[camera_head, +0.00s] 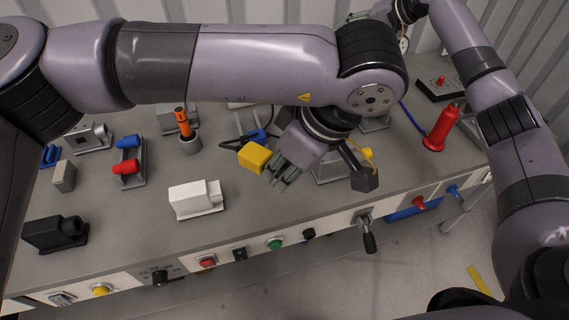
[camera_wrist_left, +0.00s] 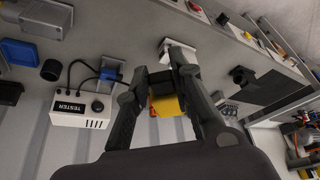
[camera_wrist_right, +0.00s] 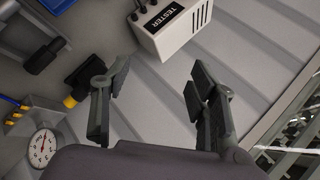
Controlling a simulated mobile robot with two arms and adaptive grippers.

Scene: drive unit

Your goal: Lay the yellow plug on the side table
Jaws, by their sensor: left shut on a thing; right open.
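The yellow plug (camera_head: 254,157) is in the fingers of my left gripper (camera_head: 280,172), held over the middle of the grey workbench. A dark lead shows beside the plug. In the left wrist view the yellow plug (camera_wrist_left: 167,105) sits between the two fingers, partly covered by them. My right gripper (camera_wrist_right: 158,100) is open and empty in the right wrist view, over the ribbed wall side near the tester; in the head view it is mostly hidden behind my left arm. I cannot make out the side table for sure.
The workbench (camera_head: 130,225) carries a white block (camera_head: 195,200), an orange-handled tool (camera_head: 183,122), red-and-blue connectors (camera_head: 128,160), a black block (camera_head: 55,233) and a red handle (camera_head: 440,130). A lever (camera_head: 368,236) juts from its front. The white tester (camera_wrist_right: 175,25) stands near my right gripper.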

